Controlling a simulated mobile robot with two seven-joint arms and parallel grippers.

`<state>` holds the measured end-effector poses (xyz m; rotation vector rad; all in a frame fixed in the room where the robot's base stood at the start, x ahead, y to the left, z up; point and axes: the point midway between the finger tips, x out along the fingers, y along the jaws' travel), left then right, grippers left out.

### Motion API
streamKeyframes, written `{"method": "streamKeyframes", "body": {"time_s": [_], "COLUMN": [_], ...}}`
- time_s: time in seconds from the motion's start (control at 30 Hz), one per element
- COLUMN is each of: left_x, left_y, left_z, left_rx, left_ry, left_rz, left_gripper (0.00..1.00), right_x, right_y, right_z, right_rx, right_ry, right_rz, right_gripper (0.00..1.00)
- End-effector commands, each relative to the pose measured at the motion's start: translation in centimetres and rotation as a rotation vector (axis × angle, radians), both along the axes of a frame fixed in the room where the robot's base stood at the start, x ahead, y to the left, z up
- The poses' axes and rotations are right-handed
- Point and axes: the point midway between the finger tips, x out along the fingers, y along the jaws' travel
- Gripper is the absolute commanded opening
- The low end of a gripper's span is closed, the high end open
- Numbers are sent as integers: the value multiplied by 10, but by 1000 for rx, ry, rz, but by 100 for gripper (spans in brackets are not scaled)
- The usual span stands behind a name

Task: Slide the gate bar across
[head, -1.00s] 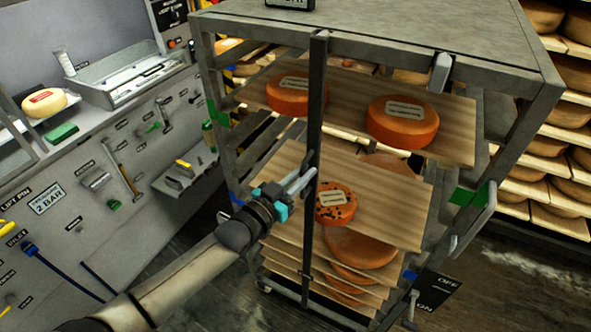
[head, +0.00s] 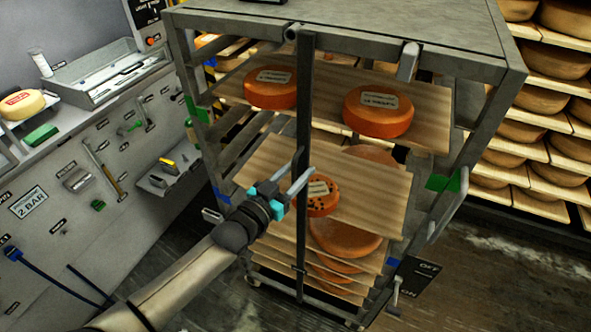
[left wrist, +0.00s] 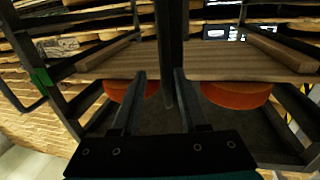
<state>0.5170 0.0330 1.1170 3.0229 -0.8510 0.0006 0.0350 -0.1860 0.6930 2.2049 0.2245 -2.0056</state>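The gate bar (head: 304,110) is a dark upright bar across the front of the grey rack (head: 345,28), near the middle of the opening. In the left wrist view the bar (left wrist: 172,40) runs down between my fingers. My left gripper (head: 303,178) is at about the bar's mid-height. Its fingers (left wrist: 160,85) stand on either side of the bar, with a gap on the left side in the wrist view; contact on the right cannot be told. My right gripper is not in view.
Orange cheese wheels (head: 378,110) sit on wooden boards behind the bar, with a spotted wheel (head: 320,195) close behind my gripper. A grey bracket (head: 408,62) is at the upper right. Shelves of cheese (head: 555,60) stand right; a tool wall (head: 60,160) is left.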

Motion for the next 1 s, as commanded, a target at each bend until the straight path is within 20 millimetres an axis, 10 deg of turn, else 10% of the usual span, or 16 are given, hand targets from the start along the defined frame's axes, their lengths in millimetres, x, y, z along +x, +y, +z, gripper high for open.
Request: {"method": "streamKeyframes", "body": {"time_s": [0.37, 1.0], "left_x": [-5, -99], "left_y": [6, 62], "left_z": [-1, -2], "left_rx": [2, 2], "left_ry": [2, 3], "left_rz": [4, 2], "left_gripper": [44, 44], "right_x": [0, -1], "right_y": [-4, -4], "right_z": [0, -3], "right_rx": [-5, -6], "right_ry": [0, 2], "right_rz": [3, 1], "right_gripper": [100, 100]}}
